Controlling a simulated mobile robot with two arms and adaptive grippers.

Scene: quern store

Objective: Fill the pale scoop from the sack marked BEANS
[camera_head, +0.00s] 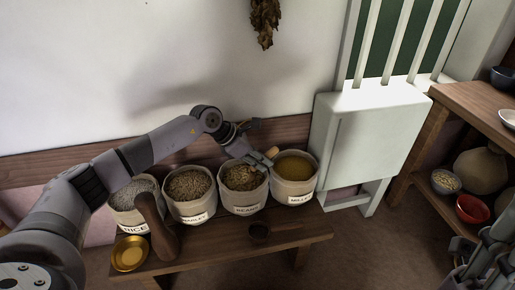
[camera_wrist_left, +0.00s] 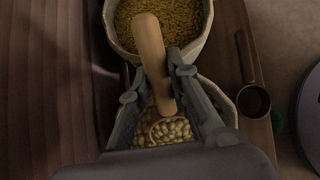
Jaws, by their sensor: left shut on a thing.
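The pale scoop (camera_wrist_left: 150,48) has a light wooden handle. My left gripper (camera_head: 262,158) is shut on this handle, above the sack marked BEANS (camera_head: 246,199). In the left wrist view the fingers (camera_wrist_left: 168,92) lie on both sides of the handle. Pale beans (camera_wrist_left: 172,130) show at its lower end, at the sack's mouth. The scoop's rim is partly hidden, so I cannot tell clearly which beans lie in it. Grey parts of my right arm and gripper (camera_head: 488,243) show at the lower right; the jaws are unclear.
Sacks of rice (camera_head: 128,213), barley (camera_head: 192,206) and millet (camera_head: 292,186) stand on the wooden bench (camera_head: 292,238) beside BEANS. A dark scoop (camera_head: 259,231), a brass bowl (camera_head: 130,253) and a brown wooden piece (camera_head: 155,226) are in front. A white cabinet (camera_head: 372,135) stands right.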

